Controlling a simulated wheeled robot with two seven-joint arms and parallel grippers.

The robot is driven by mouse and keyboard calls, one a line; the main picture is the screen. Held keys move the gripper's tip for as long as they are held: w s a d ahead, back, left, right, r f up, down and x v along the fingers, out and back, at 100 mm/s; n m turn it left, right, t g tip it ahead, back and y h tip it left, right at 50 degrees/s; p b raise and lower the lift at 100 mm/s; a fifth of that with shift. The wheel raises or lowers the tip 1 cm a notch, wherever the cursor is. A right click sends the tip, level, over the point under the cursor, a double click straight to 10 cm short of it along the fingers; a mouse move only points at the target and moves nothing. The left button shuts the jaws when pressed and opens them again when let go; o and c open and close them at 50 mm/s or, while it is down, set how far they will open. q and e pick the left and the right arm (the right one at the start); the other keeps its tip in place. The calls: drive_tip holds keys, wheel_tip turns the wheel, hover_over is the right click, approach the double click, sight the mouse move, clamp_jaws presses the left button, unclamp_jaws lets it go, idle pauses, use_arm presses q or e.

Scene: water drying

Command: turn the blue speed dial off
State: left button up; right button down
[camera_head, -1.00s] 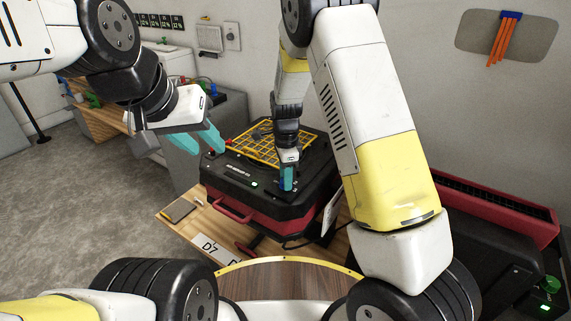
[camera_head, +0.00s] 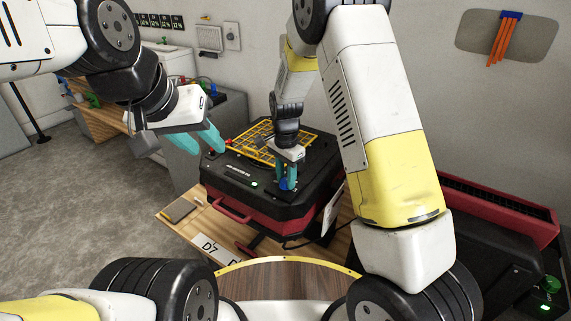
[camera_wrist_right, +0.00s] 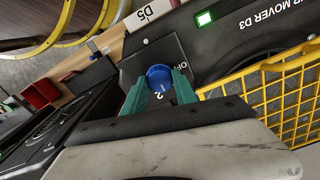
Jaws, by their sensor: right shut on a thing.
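The blue speed dial (camera_wrist_right: 158,77) is on the dark top panel of the black and red air mover (camera_head: 265,200), near its right front corner. Marks "OFF", "1" and "2" show around the dial in the right wrist view, partly hidden. My right gripper (camera_head: 286,183) points down over the dial and is shut on it, with one teal finger on each side. In the right wrist view the right gripper (camera_wrist_right: 160,85) has its fingertips against the dial. My left gripper (camera_head: 205,142) is open and empty, left of the air mover and apart from it.
A yellow grille (camera_head: 262,143) covers the back of the machine's top. A lit green switch (camera_head: 254,185) and a red knob sit along its front and left edge. A dark machine with a red top (camera_head: 495,205) stands at the right. A tablet-like object (camera_head: 180,210) lies on the wooden surface.

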drive_tip(key=n, duration=0.4)
drive_tip(key=shift+n, duration=0.3)
drive_tip(key=n, duration=0.4)
drive_tip(key=shift+n, duration=0.3)
drive_tip(key=n, duration=0.4)
drive_tip(key=shift+w+n, duration=0.1)
drive_tip(key=shift+n, duration=2.4)
drive_tip(key=c, duration=1)
unclamp_jaws()
drive_tip(key=shift+r, duration=0.1)
